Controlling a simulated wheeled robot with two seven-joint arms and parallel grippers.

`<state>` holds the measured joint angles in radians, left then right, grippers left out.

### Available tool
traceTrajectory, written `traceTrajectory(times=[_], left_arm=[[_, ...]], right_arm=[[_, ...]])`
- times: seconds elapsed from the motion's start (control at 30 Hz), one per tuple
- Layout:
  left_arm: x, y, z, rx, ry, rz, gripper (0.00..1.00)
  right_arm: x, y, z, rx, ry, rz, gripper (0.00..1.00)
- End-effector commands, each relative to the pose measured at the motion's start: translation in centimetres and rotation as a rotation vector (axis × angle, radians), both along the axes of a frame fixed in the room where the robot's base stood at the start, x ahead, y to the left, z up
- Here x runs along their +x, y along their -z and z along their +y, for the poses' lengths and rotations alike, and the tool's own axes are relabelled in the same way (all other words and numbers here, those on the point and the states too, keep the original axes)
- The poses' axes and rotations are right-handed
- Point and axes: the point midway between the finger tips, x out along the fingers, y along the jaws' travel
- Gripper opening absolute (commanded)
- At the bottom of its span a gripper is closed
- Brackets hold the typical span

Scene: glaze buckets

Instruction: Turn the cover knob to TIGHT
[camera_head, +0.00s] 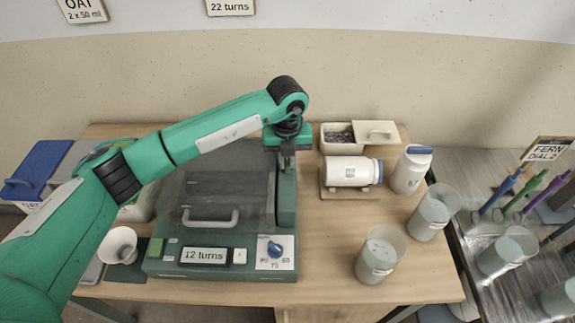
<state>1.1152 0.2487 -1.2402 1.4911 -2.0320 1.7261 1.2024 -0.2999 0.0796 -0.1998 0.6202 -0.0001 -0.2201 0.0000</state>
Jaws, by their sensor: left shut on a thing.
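A green machine (155,266) stands on the wooden table, with a grey see-through cover (230,185) and a pale handle (210,217). Its front display reads "12 turns". A blue knob (275,249) sits on a white labelled plate at the front right; its lettering is too small to read surely. My left gripper (288,166) points down over the green upright at the machine's right side, well behind the blue knob. It is shut on a small part there, seemingly the cover knob, mostly hidden by the jaws. My right gripper is not in view.
To the right are a white jar lying on a stand (334,191), an upright jar (410,170) and clear buckets (380,254) (433,212). An open pale box (341,147) stands behind. A white cup (119,246) is at the left.

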Motion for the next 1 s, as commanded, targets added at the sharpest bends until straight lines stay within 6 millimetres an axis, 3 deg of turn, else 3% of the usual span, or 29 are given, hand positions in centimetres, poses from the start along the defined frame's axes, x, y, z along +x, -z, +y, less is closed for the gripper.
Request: traceTrajectory(times=[0.2,0.7,0.73,0.77,1.0], left_arm=[[0.09,-0.04,0.04,-0.001,0.062,-0.004,0.0],[0.1,-0.2,0.04,-0.001,0.078,-0.003,0.0],[0.1,-0.2,0.04,-0.001,0.078,-0.003,0.19],[0.09,-0.19,0.04,-0.001,0.078,-0.003,0.22],[0.05,-0.09,0.05,0.0,0.078,-0.001,0.22]], right_arm=[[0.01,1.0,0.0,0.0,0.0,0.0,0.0],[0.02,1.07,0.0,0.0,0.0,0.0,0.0],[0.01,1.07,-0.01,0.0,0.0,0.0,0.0],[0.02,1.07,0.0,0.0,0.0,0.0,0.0],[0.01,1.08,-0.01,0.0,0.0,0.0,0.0]])
